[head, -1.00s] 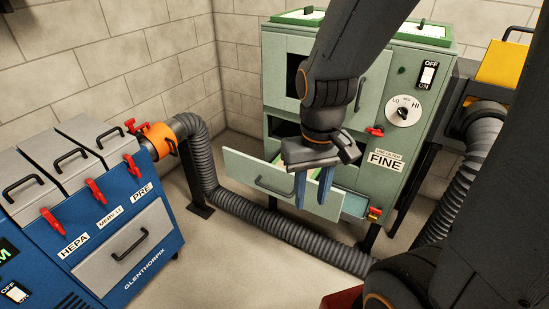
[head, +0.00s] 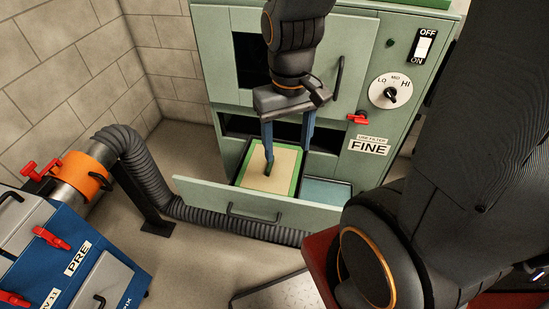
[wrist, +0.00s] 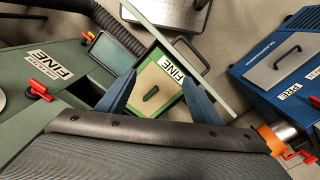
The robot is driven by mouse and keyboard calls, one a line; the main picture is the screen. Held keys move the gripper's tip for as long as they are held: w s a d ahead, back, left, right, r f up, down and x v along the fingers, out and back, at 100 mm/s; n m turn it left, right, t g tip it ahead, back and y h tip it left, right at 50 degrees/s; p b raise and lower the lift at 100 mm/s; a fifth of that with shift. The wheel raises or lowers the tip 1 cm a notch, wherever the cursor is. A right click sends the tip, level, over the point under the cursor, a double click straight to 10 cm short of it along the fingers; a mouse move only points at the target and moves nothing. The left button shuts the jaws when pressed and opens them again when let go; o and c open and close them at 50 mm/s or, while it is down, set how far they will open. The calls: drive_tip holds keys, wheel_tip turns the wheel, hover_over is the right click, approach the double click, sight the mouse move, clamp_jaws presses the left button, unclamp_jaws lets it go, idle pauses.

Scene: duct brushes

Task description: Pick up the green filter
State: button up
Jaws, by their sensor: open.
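The green filter (head: 286,166) lies in the pulled-out drawer (head: 255,208) of the green cabinet. It has a green frame, a cream face and a raised green handle, and it also shows in the wrist view (wrist: 168,99) with a FINE label at its edge. My gripper (head: 288,148) is open, its blue fingers pointing down above the filter. In the wrist view the fingers (wrist: 160,76) are spread, with the filter's handle (wrist: 151,93) seen between them and nothing held. Whether a finger touches the filter cannot be told.
A light-blue bin (head: 326,192) sits beside the filter. A red latch (head: 358,118) juts from the cabinet front. A grey hose (head: 148,180) runs around the drawer's front. The blue machine (head: 100,285) stands at the lower left. Upper cabinet panels stand close behind my gripper.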

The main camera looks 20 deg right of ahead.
drive_tip(key=o, duration=0.4)
drive_tip(key=w+f+n, duration=0.1)
drive_tip(key=w, duration=0.1)
drive_tip(key=w+f+n, duration=0.1)
drive_tip(key=w+n, duration=0.1)
drive_tip(key=w, duration=0.1)
drive_tip(key=w+f+n+g+h, duration=0.1)
drive_tip(key=w+f, duration=0.1)
drive_tip(key=w, duration=0.1)
drive_tip(key=shift+a, duration=0.2)
drive_tip(key=n+g+h, duration=0.1)
drive_tip(key=n+h, duration=0.1)
drive_tip(key=n, duration=0.4)
approach(270, 169)
drive_tip(key=w, duration=0.2)
drive_tip(key=f+n, duration=0.1)
drive_tip(key=shift+h, duration=0.3)
drive_tip(key=shift+w+d+p+x, duration=0.1)
drive_tip(key=shift+p+x, duration=0.5)
drive_tip(key=shift+x, duration=1.35)
drive_tip(key=shift+w+d+p+x, duration=0.15)
drive_tip(key=shift+p+x, duration=0.4)
drive_tip(key=shift+x, duration=1.45)
